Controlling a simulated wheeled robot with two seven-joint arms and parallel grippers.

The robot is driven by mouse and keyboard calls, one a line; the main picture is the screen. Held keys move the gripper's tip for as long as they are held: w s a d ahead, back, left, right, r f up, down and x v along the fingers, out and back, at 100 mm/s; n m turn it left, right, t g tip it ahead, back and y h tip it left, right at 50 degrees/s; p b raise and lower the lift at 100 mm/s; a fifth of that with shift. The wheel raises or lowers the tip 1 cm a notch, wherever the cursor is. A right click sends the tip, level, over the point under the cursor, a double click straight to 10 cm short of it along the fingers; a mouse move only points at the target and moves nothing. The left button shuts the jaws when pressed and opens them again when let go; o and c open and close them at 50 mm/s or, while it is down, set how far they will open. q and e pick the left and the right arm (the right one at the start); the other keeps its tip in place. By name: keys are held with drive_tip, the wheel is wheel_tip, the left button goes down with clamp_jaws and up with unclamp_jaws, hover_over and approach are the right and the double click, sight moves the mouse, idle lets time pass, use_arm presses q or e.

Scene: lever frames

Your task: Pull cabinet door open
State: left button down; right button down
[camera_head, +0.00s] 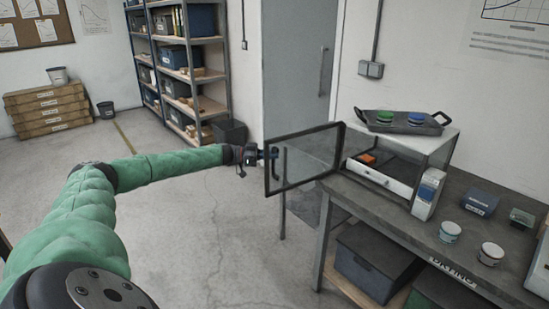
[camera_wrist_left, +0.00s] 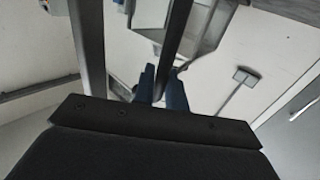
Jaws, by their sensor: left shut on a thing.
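The cabinet (camera_head: 400,165) is a small white box on the workbench at the right. Its glass door (camera_head: 308,158) has a dark frame and stands swung wide open, out past the bench's left edge. A dark vertical handle (camera_head: 282,165) is near the door's free edge. My left gripper (camera_head: 268,155) is at that free edge, shut on the handle. In the left wrist view, its blue fingertips (camera_wrist_left: 162,88) close around a dark bar. My right gripper is not in view.
An orange item (camera_head: 367,159) is inside the cabinet. A tray (camera_head: 403,123) with green and blue pieces sits on top. Open floor (camera_head: 190,215) lies to the left.

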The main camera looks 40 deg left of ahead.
use_arm(q)
drive_tip(key=shift+w+a+f, duration=0.15)
drive_tip(key=shift+a+f, duration=0.05)
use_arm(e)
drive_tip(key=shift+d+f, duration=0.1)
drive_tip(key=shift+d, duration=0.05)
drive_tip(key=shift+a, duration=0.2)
use_arm(q)
drive_tip(key=c, duration=1.4)
unclamp_jaws()
drive_tip(key=shift+w+f, duration=0.1)
drive_tip(key=shift+w, duration=0.05)
drive_tip(key=shift+c, duration=0.2)
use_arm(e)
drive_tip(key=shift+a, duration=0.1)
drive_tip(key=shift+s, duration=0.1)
